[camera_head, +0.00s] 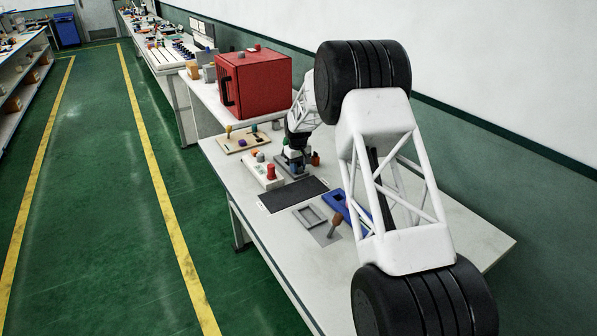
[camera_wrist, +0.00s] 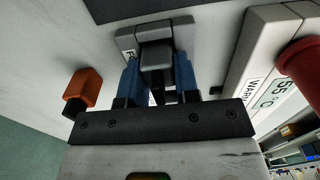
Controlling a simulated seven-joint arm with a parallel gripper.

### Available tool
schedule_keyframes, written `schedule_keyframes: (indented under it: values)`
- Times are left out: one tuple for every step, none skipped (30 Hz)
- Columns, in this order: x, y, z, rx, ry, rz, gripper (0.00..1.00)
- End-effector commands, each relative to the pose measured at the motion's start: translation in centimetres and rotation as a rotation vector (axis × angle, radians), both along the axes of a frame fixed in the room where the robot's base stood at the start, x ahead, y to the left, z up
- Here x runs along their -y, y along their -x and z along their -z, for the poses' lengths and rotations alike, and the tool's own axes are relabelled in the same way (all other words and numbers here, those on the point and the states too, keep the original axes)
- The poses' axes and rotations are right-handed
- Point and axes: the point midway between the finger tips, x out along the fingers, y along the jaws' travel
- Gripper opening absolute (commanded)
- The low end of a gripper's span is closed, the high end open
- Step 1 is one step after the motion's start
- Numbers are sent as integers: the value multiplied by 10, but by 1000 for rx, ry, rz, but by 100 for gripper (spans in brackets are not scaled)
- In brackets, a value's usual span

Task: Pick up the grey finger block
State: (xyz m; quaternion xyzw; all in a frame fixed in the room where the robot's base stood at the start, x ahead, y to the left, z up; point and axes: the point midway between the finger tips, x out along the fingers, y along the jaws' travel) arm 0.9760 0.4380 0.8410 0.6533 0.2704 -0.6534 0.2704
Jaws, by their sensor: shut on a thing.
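The grey finger block (camera_wrist: 156,57) is in the middle of the wrist view, between the two blue fingers of my gripper (camera_wrist: 158,72). The fingers are shut on its sides. Beyond it, a grey base piece (camera_wrist: 127,38) with partly covered lettering lies close to the block. I cannot tell whether the block rests on it or is clear of it. In the head view my gripper (camera_head: 293,154) is low over the table beside the white box, and the block cannot be made out there.
An orange piece with a black end (camera_wrist: 88,86) stands left of my gripper in the wrist view. A white box (camera_wrist: 262,62) with a red knob (camera_wrist: 303,65) is at right.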

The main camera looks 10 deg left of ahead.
Motion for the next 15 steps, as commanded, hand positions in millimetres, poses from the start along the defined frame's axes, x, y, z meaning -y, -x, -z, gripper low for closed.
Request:
schedule_keyframes:
  values:
    - [0,0,0,0,0,0,3]
    - [0,0,0,0,0,0,0]
    - [0,0,0,0,0,0,0]
    - [0,0,0,0,0,0,0]
    - [0,0,0,0,0,0,0]
    - [0,0,0,0,0,0,0]
    - [0,0,0,0,0,0,0]
    - [0,0,0,0,0,0,0]
    - [0,0,0,0,0,0,0]
    - [0,0,0,0,0,0,0]
    - [0,0,-1,0,0,0,0]
    - [0,0,-1,0,0,0,0]
    - [0,0,-2,1,-1,0,0]
    - [0,0,-2,1,-1,0,0]
    - [0,0,-4,1,-1,0,0]
